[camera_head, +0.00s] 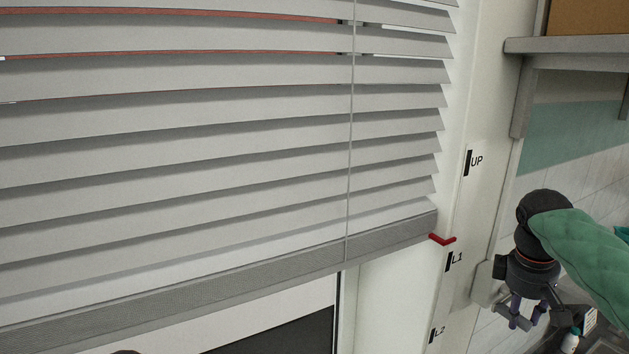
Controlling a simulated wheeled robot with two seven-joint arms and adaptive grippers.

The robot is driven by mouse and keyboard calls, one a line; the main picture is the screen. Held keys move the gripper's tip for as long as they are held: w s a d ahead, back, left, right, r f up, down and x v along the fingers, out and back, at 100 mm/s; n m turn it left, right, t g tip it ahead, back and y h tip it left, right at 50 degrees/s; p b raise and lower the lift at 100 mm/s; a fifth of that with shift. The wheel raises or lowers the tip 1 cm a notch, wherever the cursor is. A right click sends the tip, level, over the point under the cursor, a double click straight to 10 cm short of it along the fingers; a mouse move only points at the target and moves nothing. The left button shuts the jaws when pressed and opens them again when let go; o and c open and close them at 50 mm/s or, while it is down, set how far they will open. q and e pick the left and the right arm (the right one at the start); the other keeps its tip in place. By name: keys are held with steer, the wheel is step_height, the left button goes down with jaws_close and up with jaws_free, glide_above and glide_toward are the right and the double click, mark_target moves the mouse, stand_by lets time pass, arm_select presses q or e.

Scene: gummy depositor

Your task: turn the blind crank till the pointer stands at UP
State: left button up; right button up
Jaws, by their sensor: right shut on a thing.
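The grey slatted blind (220,150) hangs over the window. Its bottom rail (220,285) slants up to the right in the picture. The red pointer (443,240) sits at the rail's right end, just above the L1 mark (448,262) and well below the UP mark (468,163). The L2 mark (433,335) is lower. The blind crank (512,319) comes off a pale housing (484,284) on the right of the frame. My right gripper (526,317) points down and is shut on the crank's handle, which its fingers partly hide.
A grey shelf (575,45) with a brown box (590,18) juts out at the upper right. A small bottle (570,340) and other items stand below my right gripper. A thin cord (350,150) runs down the blind.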

steer(key=shift+b+x, duration=0.45)
steer(key=shift+x, duration=0.65)
steer(key=shift+w+d+f, duration=0.1)
